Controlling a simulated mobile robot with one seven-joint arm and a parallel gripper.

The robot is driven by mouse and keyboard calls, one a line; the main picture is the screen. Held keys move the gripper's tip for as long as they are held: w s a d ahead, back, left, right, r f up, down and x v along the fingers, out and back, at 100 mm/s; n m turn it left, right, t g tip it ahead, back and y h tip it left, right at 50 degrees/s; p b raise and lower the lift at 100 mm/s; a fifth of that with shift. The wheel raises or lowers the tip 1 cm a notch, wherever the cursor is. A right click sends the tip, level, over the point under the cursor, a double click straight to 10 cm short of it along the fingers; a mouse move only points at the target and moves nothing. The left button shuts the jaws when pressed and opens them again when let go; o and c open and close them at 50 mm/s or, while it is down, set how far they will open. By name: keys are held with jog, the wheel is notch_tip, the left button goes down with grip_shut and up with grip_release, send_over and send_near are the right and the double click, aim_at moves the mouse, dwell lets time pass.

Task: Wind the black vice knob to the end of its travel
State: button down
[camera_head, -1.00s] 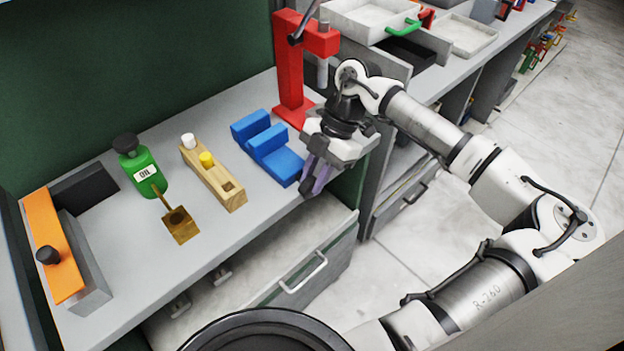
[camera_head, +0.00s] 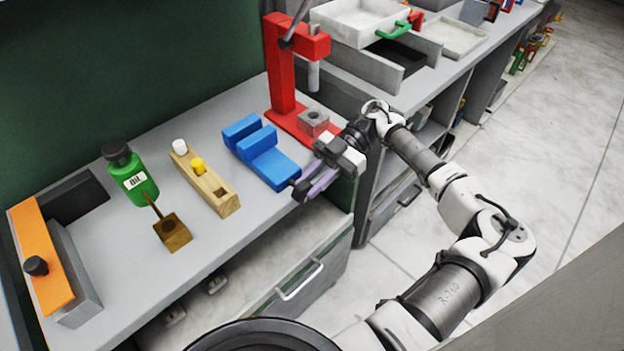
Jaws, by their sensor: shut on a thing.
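The blue vice (camera_head: 262,155) stands on the grey workbench, its two jaws slightly apart. Its black knob (camera_head: 300,191) is at the near right end, by the bench's front edge. My gripper (camera_head: 316,184) reaches in from the right at that end, its purple-grey fingers shut on the knob. The fingers partly cover the knob, so its turn cannot be read.
A red press (camera_head: 284,75) with a grey block on its base stands just behind my gripper. A wooden block (camera_head: 206,183), a brown pan (camera_head: 172,233), a green oil bottle (camera_head: 130,178) and an orange-topped box (camera_head: 45,262) stand to the left. A drawer handle (camera_head: 300,281) juts below.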

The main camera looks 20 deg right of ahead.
jog(key=shift+y, duration=0.4)
jog(key=c, duration=1.2)
grip_release()
jog(key=shift+f, duration=0.1)
jog(key=shift+c, duration=0.2)
